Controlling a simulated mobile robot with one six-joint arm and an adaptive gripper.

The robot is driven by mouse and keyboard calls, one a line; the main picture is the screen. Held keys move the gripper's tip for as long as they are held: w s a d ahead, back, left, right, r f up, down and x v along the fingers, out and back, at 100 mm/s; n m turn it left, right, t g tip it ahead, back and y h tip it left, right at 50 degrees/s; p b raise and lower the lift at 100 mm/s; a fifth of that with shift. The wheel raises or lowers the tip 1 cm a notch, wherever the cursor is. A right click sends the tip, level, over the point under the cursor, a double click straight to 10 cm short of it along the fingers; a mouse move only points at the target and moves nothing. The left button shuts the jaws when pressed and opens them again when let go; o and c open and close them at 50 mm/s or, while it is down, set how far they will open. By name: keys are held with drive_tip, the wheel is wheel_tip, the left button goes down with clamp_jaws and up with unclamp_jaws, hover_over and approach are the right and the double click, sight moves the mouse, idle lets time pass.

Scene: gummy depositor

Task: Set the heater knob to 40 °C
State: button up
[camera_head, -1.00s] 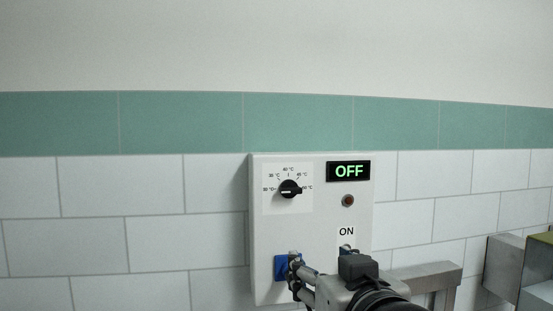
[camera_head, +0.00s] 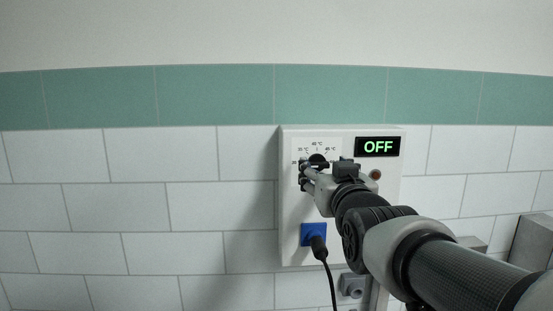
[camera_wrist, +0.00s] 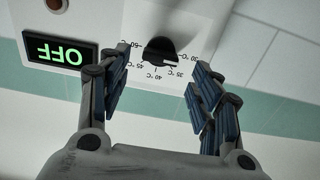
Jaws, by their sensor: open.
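The black heater knob (camera_head: 318,159) sits on a white dial at the upper left of the grey control box (camera_head: 290,215). My gripper partly covers it in the head view. The knob (camera_wrist: 159,51) shows clearly in the upside-down wrist view, with printed marks from 30 to 50 °C around it and 40 °C at its bottom edge. My gripper (camera_wrist: 159,62) is open, with one finger on each side of the knob and gaps between. The display (camera_head: 377,147) reads OFF in green.
A blue socket (camera_head: 306,235) with a black plug and hanging cable is low on the box. A round reddish-brown indicator (camera_head: 375,174) sits under the display. Metal equipment (camera_head: 532,240) stands at the right. The tiled wall left of the box is clear.

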sight(320, 164)
drive_tip(key=shift+w+p, duration=0.4)
drive_tip(key=shift+w, duration=1.75)
drive_tip(key=shift+c, duration=0.2)
drive_tip(key=c, duration=1)
